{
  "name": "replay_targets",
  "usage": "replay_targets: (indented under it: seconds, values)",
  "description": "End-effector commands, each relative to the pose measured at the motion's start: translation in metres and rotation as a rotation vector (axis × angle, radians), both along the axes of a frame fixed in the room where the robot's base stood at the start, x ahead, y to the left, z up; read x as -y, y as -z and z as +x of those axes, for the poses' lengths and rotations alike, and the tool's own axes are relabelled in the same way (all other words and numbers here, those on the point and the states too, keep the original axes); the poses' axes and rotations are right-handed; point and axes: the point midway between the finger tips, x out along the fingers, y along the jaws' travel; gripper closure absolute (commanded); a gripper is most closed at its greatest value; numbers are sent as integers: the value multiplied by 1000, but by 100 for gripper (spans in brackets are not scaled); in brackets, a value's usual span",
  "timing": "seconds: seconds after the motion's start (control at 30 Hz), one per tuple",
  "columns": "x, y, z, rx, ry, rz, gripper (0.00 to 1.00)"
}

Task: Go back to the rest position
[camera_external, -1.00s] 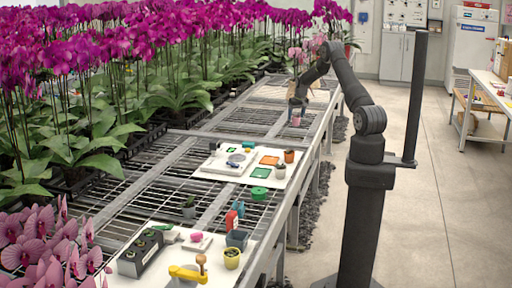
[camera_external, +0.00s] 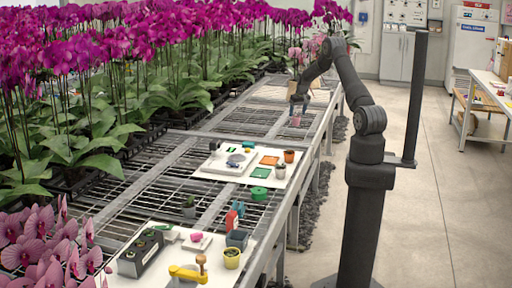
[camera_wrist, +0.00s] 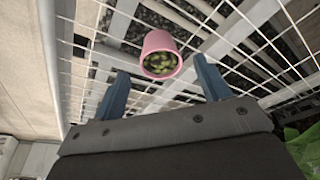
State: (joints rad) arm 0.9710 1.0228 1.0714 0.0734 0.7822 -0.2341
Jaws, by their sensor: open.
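My gripper (camera_external: 298,108) hangs over the far part of the mesh bench, just above a small pink pot (camera_external: 295,121). In the wrist view my gripper (camera_wrist: 161,68) shows two blue fingers spread apart with nothing held between them. The pink pot (camera_wrist: 160,42) stands on the wire mesh beyond the fingertips, with green, bead-like contents. A gap between pot and fingers seems to show, but its size is hard to tell.
Dense potted magenta orchids (camera_external: 150,60) line the bench's left side. A white board (camera_external: 228,172) with small pots and coloured pads lies mid-bench. A nearer board (camera_external: 215,272) holds a yellow-handled tool (camera_external: 188,273) and pots.

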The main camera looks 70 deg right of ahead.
Motion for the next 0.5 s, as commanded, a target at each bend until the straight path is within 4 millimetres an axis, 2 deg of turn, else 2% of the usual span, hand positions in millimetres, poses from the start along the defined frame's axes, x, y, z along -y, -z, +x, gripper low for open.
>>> replay_targets:
  seconds: [0.03,0.33,0.37,0.4,0.5]
  values:
    - [-1,-12,-2,2,0,-4,30]
    - [-12,-68,-13,1,0,-3,30]
    - [-13,-67,-14,-1,0,-1,30]
    - [-11,-53,-11,-4,0,4,30]
    - [-7,-33,-7,-2,0,4,30]
